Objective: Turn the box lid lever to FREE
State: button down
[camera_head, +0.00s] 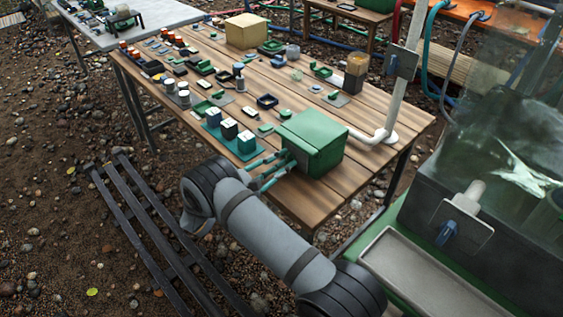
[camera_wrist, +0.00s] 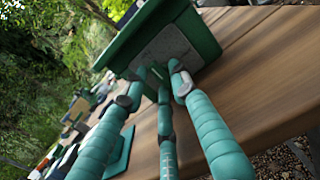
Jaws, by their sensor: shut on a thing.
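The green box (camera_head: 313,138) stands near the front right edge of the wooden table, its lid down. In the wrist view the green box (camera_wrist: 195,35) has a grey plate (camera_wrist: 175,48) on its near face. My gripper (camera_head: 286,157) reaches this face with its teal segmented fingers. In the wrist view my gripper (camera_wrist: 158,80) has its fingertips close together at the plate, shut on the small green box lid lever (camera_wrist: 157,72), which is mostly hidden between them. No FREE marking can be read, and the lever's setting cannot be told.
A teal tray with small jars (camera_head: 228,128) stands just left of the box. Many small parts and a cardboard box (camera_head: 246,31) cover the wooden table (camera_head: 365,170). A white pipe stand (camera_head: 388,134) rises behind the box. A grey trough (camera_head: 425,280) lies at the right.

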jog(key=shift+a, duration=0.15)
jog(key=m+b, duration=0.1)
jog(key=m, duration=0.3)
jog(key=shift+r, duration=0.1)
jog(key=m+b, duration=0.2)
jog(key=m, duration=0.2)
jog(key=shift+m, duration=0.4)
jog(key=m+b, duration=0.1)
jog(key=m, duration=0.1)
jog(key=m+b, duration=0.1)
jog(key=m, duration=0.1)
jog(key=shift+s+d, duration=0.15)
jog(key=shift+d, duration=0.05)
jog(key=m+b, duration=0.2)
jog(key=m, duration=0.2)
jog(key=shift+d+m, duration=0.1)
jog(key=shift+m, duration=0.2)
jog(key=shift+s+m, duration=0.1)
jog(key=shift+m, duration=0.2)
jog(key=c, duration=1.6)
grip_release()
